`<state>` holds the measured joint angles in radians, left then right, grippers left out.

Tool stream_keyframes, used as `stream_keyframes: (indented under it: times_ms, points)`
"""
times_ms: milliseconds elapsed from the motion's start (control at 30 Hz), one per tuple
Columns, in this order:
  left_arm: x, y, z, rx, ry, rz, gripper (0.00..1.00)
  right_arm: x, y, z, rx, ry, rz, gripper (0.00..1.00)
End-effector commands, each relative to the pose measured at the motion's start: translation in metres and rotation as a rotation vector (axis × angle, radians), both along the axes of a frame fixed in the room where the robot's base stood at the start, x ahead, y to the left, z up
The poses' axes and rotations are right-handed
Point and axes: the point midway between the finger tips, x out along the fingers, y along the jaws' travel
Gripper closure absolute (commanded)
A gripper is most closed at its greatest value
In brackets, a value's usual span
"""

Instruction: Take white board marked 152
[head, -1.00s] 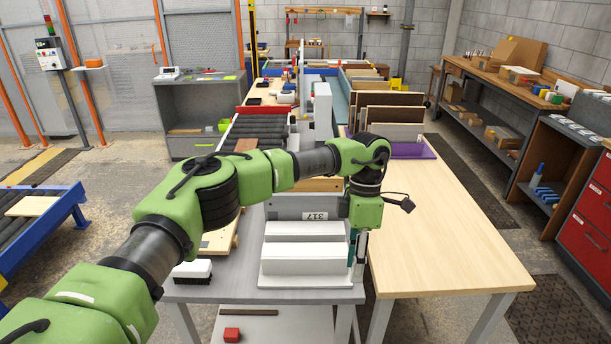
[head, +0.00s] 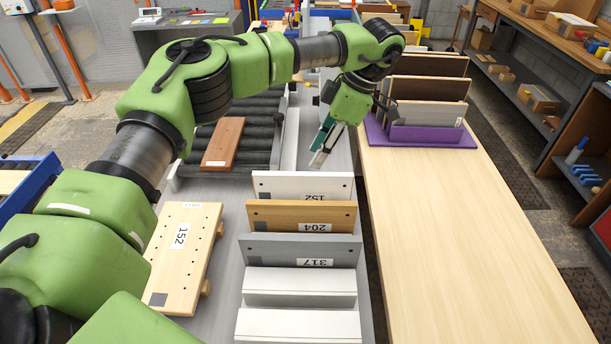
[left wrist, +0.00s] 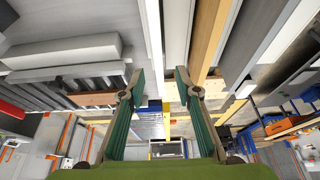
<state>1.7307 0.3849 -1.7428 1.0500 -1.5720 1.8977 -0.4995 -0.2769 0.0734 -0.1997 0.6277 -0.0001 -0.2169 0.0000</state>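The white board marked 152 (head: 300,186) stands upright as the rearmost of the boards in a row in the head view, its label upside down. In the left wrist view, a white board edge (left wrist: 153,35) lies ahead between the fingertips. My left gripper (head: 319,160) hangs just behind and above the white board's right half. My right gripper is not in view.
A wooden board marked 204 (head: 302,217) and a grey board marked 317 (head: 300,250) stand close in front. A pegged wooden fixture labelled 152 (head: 170,266) lies left. A purple rack (head: 420,138) holds boards. The light wooden table (head: 460,240) is clear in front.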

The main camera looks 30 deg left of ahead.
Motion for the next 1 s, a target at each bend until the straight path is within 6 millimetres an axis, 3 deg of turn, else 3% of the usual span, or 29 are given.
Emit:
stream_keyframes:
  times_ms: [167,300,500,667,1000]
  points:
    - [-0.004,0.007,-0.015,0.000,0.004,0.000,0.69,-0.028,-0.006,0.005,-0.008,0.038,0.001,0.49]
    - [-0.009,0.017,-0.041,0.001,0.005,0.001,0.69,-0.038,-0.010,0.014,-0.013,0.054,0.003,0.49]
    - [-0.013,0.028,-0.071,0.000,0.002,0.002,0.69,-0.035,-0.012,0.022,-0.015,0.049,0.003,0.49]
    - [-0.015,0.031,-0.080,0.000,0.001,0.000,0.69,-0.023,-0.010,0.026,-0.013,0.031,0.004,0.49]
    - [-0.019,0.050,-0.118,0.001,0.003,0.001,0.69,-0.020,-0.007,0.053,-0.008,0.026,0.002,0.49]
